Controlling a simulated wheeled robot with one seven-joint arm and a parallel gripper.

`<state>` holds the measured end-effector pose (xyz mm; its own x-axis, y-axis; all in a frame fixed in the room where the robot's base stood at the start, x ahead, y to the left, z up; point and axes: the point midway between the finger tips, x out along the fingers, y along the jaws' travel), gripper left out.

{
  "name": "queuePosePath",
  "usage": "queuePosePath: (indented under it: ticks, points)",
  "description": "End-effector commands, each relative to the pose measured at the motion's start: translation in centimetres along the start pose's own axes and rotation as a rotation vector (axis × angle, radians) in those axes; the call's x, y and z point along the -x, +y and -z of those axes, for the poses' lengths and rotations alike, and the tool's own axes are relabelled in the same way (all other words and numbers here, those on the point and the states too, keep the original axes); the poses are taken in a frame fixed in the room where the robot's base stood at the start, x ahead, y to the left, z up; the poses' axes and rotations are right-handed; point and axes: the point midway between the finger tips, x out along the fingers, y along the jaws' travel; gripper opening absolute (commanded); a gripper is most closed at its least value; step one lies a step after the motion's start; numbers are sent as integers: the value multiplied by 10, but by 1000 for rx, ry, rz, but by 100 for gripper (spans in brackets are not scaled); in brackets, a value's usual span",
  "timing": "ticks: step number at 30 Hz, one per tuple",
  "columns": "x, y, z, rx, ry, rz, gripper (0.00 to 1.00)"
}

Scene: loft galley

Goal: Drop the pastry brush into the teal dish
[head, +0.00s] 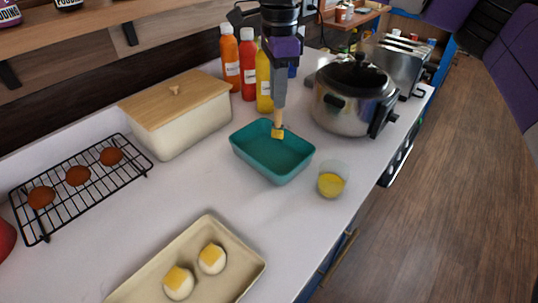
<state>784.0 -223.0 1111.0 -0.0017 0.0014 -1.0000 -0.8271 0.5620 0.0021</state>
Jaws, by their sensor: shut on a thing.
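The teal dish (250,158) is a rectangular, open dish in the middle of the counter, and its visible inside is empty. My gripper (278,98) points down above the back part of the dish. It is shut on the pastry brush (277,131), which hangs upright with its yellowish bristle end down. In this view the bristles overlap the dish's inside near its back right; I cannot tell if they touch it. The upper part of the brush is hidden by my gripper.
A glass with yellow liquid (331,181) stands close to the dish's right. A steel cooker (345,109), several sauce bottles (230,60) and a wood-lidded bread box (185,122) stand around behind. A tray with two buns (150,275) is in front; a cooling rack (35,222) is left.

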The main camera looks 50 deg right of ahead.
Motion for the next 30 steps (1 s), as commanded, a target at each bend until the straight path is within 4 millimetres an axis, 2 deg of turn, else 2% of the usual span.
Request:
queuePosePath:
  ticks: [1, 6, 17, 18, 21, 30]
  points:
    - [-11, 0, 0, 0, 0, -1, 0]
    - [-26, 0, 0, 0, 0, 0, 0]
    - [-30, 0, 0, 0, 0, 1, 0]
    - [-30, 0, 0, 0, 0, 1, 26]
    - [-30, 0, 0, 0, 0, 1, 44]
    - [-29, 0, 0, 0, 0, 1, 44]
